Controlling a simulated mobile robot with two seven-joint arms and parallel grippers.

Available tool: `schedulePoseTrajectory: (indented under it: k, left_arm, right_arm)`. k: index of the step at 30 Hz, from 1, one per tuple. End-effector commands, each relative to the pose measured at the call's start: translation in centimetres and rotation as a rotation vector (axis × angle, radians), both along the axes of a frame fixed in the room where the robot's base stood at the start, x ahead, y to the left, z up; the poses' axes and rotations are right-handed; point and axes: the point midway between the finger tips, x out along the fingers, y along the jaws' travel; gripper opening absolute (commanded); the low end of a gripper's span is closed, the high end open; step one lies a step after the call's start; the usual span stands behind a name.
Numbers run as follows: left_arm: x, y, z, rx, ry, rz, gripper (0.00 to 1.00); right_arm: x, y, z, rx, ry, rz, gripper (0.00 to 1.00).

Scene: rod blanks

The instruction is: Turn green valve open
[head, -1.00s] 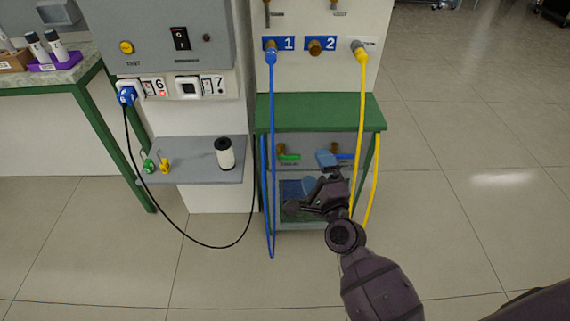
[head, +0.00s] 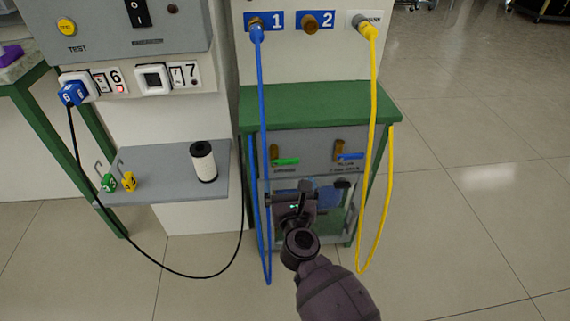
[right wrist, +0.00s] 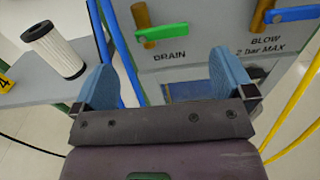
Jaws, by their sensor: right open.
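The green valve handle (head: 286,162) sits on a brass fitting on the grey panel under the green bench, above the word DRAIN. It lies about level, and it also shows in the right wrist view (right wrist: 162,34). My right gripper (head: 294,190) is just below and in front of that panel. In the right wrist view its two blue fingers (right wrist: 157,82) are spread wide with nothing between them, and the green handle shows beyond the gap, apart from them. My left gripper is in neither view.
A blue valve handle (head: 350,157) marked BLOW is right of the green one. A blue hose (head: 263,130) hangs at the left and a yellow hose (head: 374,120) at the right of the panel. A white cylinder (head: 203,162) stands on the grey shelf (head: 155,188).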

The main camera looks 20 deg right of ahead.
Motion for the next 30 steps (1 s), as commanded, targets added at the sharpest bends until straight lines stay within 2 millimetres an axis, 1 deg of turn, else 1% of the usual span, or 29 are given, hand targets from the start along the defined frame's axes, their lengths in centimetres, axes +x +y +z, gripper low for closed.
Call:
schedulePoseTrajectory:
  k: [1, 3, 9, 15, 21, 28, 29, 30]
  left_arm:
    - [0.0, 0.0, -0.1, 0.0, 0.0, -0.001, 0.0]
    - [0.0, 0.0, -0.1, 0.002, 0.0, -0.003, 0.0]
    - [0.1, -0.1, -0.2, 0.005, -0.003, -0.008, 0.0]
    - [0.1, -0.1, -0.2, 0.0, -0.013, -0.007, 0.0]
    - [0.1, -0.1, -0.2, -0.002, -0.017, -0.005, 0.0]
    - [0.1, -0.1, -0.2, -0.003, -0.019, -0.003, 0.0]
    - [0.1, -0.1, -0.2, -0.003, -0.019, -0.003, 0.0]
    - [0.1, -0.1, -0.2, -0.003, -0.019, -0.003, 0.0]
  right_arm:
    - [0.9, -0.2, 0.0, -0.003, 0.0, 0.001, 1.0]
    - [2.0, -0.6, -0.1, -0.003, 0.0, 0.001, 1.0]
    - [5.0, -1.5, -0.2, -0.005, 0.002, 0.001, 1.0]
    - [7.0, -2.0, -0.3, -0.005, 0.004, 0.0, 1.0]
    - [7.7, -2.2, -0.1, -0.004, 0.002, 0.0, 1.0]
    - [7.8, -2.3, -0.1, -0.004, 0.002, 0.0, 1.0]
    - [7.8, -2.3, -0.1, -0.004, 0.002, 0.0, 0.98]
    - [7.8, -2.3, -0.1, -0.004, 0.002, 0.0, 0.92]
